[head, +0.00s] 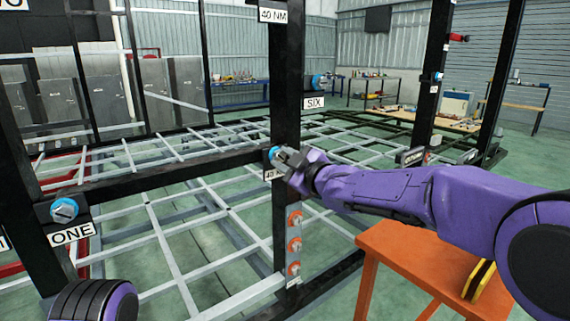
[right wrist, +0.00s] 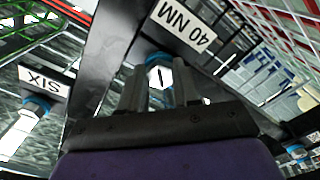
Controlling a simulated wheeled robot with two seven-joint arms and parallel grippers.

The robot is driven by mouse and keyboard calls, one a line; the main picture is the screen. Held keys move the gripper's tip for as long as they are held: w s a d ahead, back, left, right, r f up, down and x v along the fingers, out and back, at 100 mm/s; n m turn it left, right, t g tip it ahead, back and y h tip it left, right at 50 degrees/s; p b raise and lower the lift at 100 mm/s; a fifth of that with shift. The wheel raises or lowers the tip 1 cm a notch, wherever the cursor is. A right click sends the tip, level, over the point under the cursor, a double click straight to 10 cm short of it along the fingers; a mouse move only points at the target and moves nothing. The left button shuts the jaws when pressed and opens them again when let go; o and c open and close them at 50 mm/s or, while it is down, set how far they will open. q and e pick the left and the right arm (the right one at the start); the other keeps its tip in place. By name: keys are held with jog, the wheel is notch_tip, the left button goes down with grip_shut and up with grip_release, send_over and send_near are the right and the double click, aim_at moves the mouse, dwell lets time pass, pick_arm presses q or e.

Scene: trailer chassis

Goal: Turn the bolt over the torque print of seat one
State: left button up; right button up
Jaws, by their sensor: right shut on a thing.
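My right gripper (head: 285,160) reaches in from the right and is shut on a bolt with a blue collar (head: 272,153) on the black post. In the right wrist view its fingers (right wrist: 160,92) stand on either side of the pale bolt head (right wrist: 159,76), which bears a dark line. A partly covered torque print (head: 271,174) sits just below this bolt; the right wrist view shows it reading 40 NM (right wrist: 186,25). Another blue-collared bolt (head: 64,210) sits at the left, above the ONE plate (head: 72,233). My left gripper is out of view.
The SIX plate (head: 314,103) and its bolt (head: 318,80) are on the post's right. Another 40 NM print (head: 272,15) is higher up. Orange rings (head: 294,244) run down a strip below. An orange stool (head: 420,262) stands under my right arm.

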jog(key=shift+r+n, duration=0.3)
jog(key=shift+n, duration=0.3)
jog(key=o, duration=0.9)
jog(key=shift+o, duration=0.8)
jog(key=shift+w+a+f, duration=0.1)
jog(key=shift+w+f, duration=0.15)
jog(key=b+v, duration=0.2)
jog(key=v, duration=0.8)
jog(key=shift+s, duration=0.3)
